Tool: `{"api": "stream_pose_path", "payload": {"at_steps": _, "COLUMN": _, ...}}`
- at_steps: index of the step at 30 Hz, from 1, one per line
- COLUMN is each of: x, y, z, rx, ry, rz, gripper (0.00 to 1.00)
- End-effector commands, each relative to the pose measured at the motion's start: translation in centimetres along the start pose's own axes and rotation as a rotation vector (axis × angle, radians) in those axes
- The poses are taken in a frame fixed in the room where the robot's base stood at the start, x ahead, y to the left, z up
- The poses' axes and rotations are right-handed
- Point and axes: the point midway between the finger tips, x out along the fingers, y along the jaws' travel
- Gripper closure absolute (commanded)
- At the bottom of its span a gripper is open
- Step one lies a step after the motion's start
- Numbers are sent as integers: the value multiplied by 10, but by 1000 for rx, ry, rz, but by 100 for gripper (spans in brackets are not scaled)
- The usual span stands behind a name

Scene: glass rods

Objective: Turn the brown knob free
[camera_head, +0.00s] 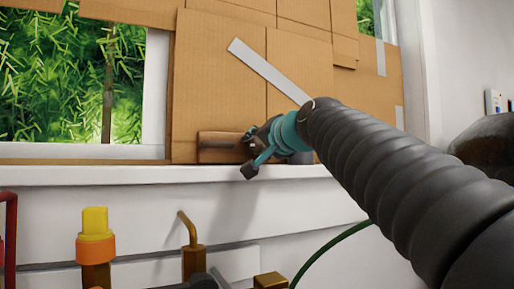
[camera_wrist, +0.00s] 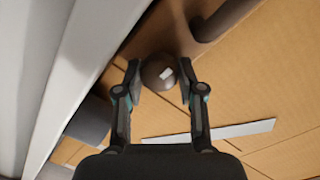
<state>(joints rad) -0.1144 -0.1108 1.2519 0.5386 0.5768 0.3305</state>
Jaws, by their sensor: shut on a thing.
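The brown knob (camera_wrist: 157,76), round and dark with a small pale patch on it, sits between the two fingertips in the wrist view. My gripper (camera_wrist: 160,78) is shut on it from both sides. In the head view my gripper (camera_head: 256,150) is just above the white sill, in front of the cardboard. There the gripper mostly hides the knob, and I cannot make it out clearly. A brown wooden piece (camera_head: 218,146) lies along the cardboard just left of the gripper. A dark brown rounded bar (camera_wrist: 222,16) shows beyond the knob in the wrist view.
Cardboard sheets (camera_head: 215,80) cover much of the window, with a white strip (camera_head: 268,70) across them. The white sill (camera_head: 90,175) runs below. A yellow-topped fitting (camera_head: 95,222), a bent brass pipe (camera_head: 191,240) and a green hose (camera_head: 325,246) are under the sill.

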Motion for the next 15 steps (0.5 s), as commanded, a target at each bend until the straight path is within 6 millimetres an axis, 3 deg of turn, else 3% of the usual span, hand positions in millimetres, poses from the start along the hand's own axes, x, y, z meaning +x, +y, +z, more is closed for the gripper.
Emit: {"api": "stream_pose_path", "payload": {"at_steps": 15, "x": 0, "y": 0, "z": 0, "rx": -31, "ry": 2, "rz": 2, "gripper": 96}}
